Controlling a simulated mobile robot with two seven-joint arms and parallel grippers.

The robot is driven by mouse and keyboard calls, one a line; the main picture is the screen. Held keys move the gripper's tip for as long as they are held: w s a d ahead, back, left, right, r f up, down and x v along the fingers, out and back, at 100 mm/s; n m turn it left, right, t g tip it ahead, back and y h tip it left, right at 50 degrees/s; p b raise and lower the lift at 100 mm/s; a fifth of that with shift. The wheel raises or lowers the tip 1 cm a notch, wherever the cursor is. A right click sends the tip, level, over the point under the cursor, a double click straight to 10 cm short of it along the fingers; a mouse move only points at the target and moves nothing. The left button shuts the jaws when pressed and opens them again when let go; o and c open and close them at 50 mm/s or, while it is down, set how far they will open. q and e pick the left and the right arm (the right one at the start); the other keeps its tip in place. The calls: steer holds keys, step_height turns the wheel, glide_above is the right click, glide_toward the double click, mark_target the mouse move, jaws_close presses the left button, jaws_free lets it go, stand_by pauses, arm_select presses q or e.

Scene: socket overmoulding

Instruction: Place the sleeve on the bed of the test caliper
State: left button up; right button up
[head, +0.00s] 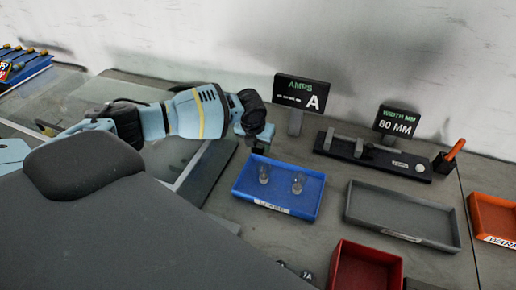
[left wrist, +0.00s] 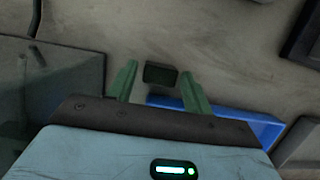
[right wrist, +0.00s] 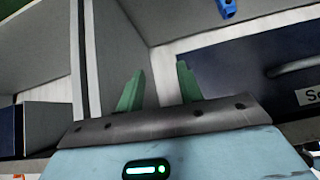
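Two small clear sleeve-like pieces, one at the left (head: 264,174) and one at the right (head: 298,183), stand in the blue tray (head: 249,196). The test caliper (head: 345,146) is a dark bar with grey jaws, right of the tray; its bed looks empty, and its display (head: 397,122) reads 80 MM. My left gripper (head: 262,140) is above the tray's back-left edge. In the left wrist view it (left wrist: 160,86) is open, fingers apart, with a small dark block (left wrist: 160,73) beyond the tips. My right gripper (right wrist: 158,85) is open and empty, away from the bench objects.
An AMPS display (head: 302,92) stands behind the blue tray. A grey tray (head: 402,217), a red bin (head: 365,268) and an orange tray (head: 494,219) lie to the right. An orange-handled tool (head: 453,151) stands beside the caliper. Grey panels (right wrist: 205,25) face my right gripper.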

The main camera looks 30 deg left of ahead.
arm_select(q)
steer(key=c, duration=0.8)
step_height(320, 180, up, 10)
